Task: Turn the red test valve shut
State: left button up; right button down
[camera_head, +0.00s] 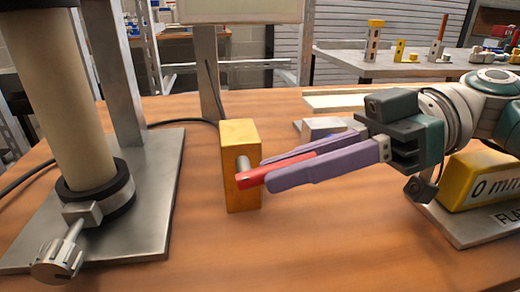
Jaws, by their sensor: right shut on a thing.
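The red test valve is a yellow-orange block (240,135) standing upright on the wooden table, with a short metal stem on its face and a red lever handle (245,181). The lever points sideways to the right, slightly raised at its far end. My right gripper (267,175) comes in from the right, and its two purple fingers are closed around the lever along its length. Part of the lever is hidden between the fingers. My left gripper is not in view.
A beige cylinder (62,100) in a dark collar stands on a metal plate (150,200) at left, with a grey knob (57,258) in front. A yellow block marked "0 mm" (485,183) sits under my right arm. The front middle of the table is clear.

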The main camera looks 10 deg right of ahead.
aim_at(296, 159)
dwell(0.3)
jog(key=c, duration=1.1)
grip_release()
notch_tip(296, 159, up, 20)
jog(key=p, duration=0.3)
jog(key=shift+c, duration=0.3)
